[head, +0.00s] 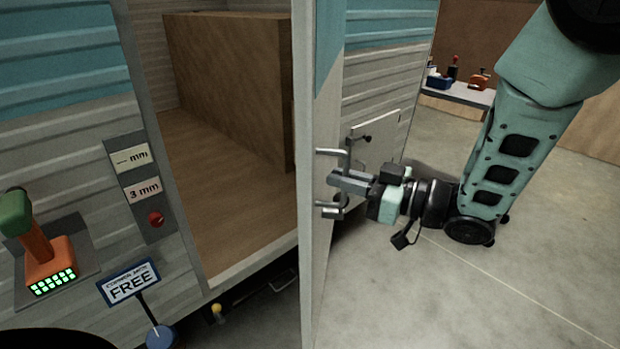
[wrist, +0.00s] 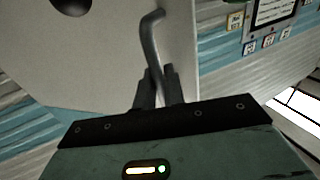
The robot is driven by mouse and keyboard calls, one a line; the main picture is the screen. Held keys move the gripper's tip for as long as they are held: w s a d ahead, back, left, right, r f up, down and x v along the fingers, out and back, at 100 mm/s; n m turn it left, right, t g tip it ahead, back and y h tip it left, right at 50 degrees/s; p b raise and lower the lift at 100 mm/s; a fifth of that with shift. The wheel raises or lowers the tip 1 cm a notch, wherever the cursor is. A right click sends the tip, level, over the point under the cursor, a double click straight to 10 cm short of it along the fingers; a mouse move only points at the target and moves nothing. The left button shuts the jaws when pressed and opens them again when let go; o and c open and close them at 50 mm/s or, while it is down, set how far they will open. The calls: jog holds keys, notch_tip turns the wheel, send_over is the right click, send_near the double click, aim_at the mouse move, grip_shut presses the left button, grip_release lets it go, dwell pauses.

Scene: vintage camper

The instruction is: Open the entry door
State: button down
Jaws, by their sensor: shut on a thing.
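The entry door (head: 312,200) of the camper stands swung out from its opening, seen nearly edge-on in the head view. Its pale inner or outer face also fills the top of the wrist view (wrist: 100,65). A grey door handle (head: 330,152) is fixed near the door's edge; its bent bar shows in the wrist view (wrist: 150,40). My gripper (head: 340,181) is at the handle, and in the wrist view its two fingers (wrist: 160,92) are closed around the lower part of the bar. The exact contact is partly hidden by the fingers.
The doorway shows a wooden floor (head: 220,220) and a brown cabinet (head: 230,80). At left are an orange tool (head: 45,250), a panel with a red knob (head: 155,218) and a "FREE" sign (head: 130,283). A bench (head: 462,94) stands at the back right. Concrete floor at right is clear.

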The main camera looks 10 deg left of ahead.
jog(key=shift+w+d, duration=0.1)
jog(key=shift+d, duration=1.15)
jog(key=c, duration=1.6)
grip_release()
jog(key=b+v, duration=0.1)
jog(key=v, duration=1.6)
jog(key=shift+d+b, duration=0.2)
jog(key=shift+b, duration=0.15)
jog(key=shift+r, duration=0.1)
